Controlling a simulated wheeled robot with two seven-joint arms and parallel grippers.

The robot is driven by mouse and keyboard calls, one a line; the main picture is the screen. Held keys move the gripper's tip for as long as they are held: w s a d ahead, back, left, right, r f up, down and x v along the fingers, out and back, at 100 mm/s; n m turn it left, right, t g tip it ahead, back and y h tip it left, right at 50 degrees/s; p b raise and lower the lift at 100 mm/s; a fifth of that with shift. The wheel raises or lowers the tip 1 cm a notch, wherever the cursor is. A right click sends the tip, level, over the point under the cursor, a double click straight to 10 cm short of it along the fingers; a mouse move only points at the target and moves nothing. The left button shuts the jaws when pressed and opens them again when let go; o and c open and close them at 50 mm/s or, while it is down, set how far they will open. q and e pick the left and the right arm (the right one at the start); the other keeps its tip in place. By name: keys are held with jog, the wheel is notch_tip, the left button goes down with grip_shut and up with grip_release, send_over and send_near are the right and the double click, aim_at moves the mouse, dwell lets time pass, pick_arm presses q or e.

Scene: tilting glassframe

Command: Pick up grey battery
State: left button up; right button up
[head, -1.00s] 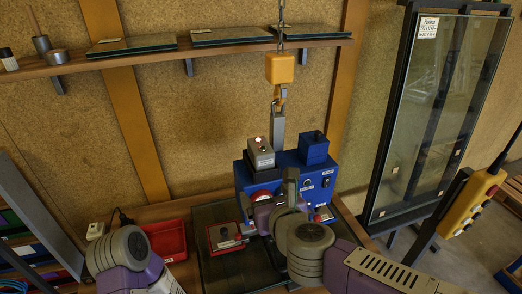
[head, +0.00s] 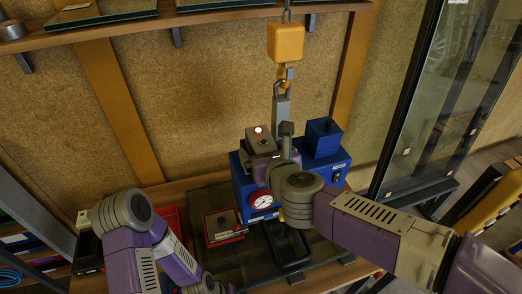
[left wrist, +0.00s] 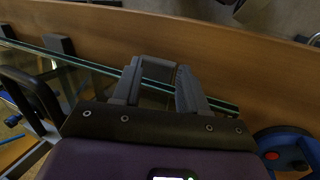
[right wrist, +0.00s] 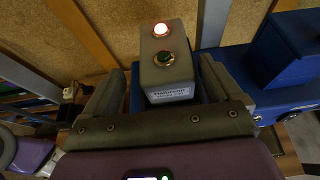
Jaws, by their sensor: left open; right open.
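The grey battery (head: 258,140) stands upright on the blue unit (head: 239,180), left of a blue battery (head: 323,138). In the right wrist view the grey battery (right wrist: 165,62) has a lit lamp and a dark green button on top and a label on its near face. My right gripper (right wrist: 158,80) is open, with one finger on each side of the grey battery; I cannot tell whether they touch it. In the left wrist view my left gripper (left wrist: 160,80) is open and empty over the table edge and glass. Its fingers are hidden in the head view.
A yellow hoist block (head: 285,42) with chain and hook hangs just behind the blue unit. A red-edged box (head: 223,227) and a black handle (head: 287,242) are in front. A glass pane (head: 440,100) stands at the right. A shelf (head: 200,22) runs along the back wall.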

aim_at(261, 143)
jog(key=x, duration=0.5)
jog(key=shift+w+d, duration=0.2)
jog(key=shift+d, duration=0.1)
jog(key=c, duration=1.4)
jog(key=shift+r, duration=0.1)
jog(key=shift+c, duration=0.8)
jog(key=shift+r, duration=0.1)
